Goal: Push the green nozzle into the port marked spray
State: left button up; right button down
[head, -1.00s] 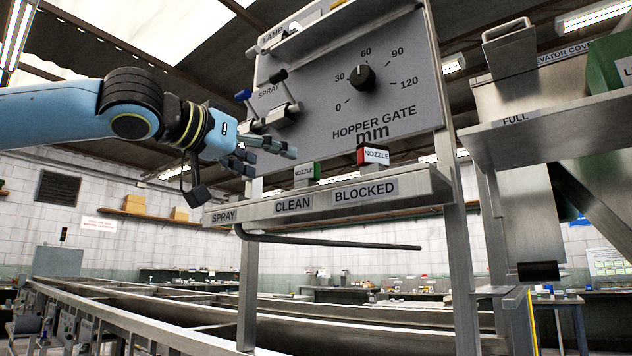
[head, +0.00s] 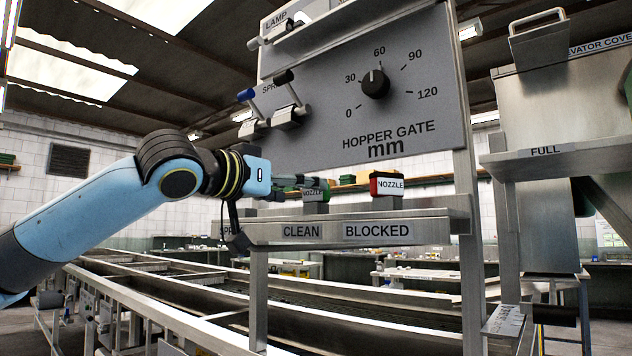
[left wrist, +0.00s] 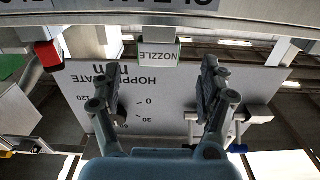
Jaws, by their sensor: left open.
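The green nozzle (head: 316,194), with a white NOZZLE label, stands on the shelf above the word CLEAN. My left gripper (head: 303,186) is at the nozzle's height, its fingers reaching in from the left and partly overlapping it. In the left wrist view, which is upside down, the nozzle (left wrist: 158,54) lies between the lines of the two open fingers (left wrist: 162,72), with a gap on each side. My right gripper is not in view.
A red nozzle (head: 386,184) stands right of the green one, above BLOCKED. The shelf (head: 440,230) runs below both. The hopper gate panel (head: 420,90) with a dial and spray levers (head: 286,115) rises behind and above. Long metal troughs (head: 330,304) lie below.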

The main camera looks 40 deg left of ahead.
aim_at(316, 199)
pick_arm(q)
jog(key=shift+w+d, duration=0.1)
jog(key=shift+w, duration=0.1)
jog(key=w+p, duration=0.1)
jog(key=w, duration=0.1)
jog(key=w+p, duration=0.1)
jog(key=w, duration=0.1)
jog(key=shift+d+r+p, duration=0.2)
jog(key=shift+r+p, duration=0.1)
jog(key=shift+p, duration=0.05)
jog(key=shift+w+f, duration=0.1)
jog(key=shift+w, duration=0.45)
jog(key=c, duration=1.1)
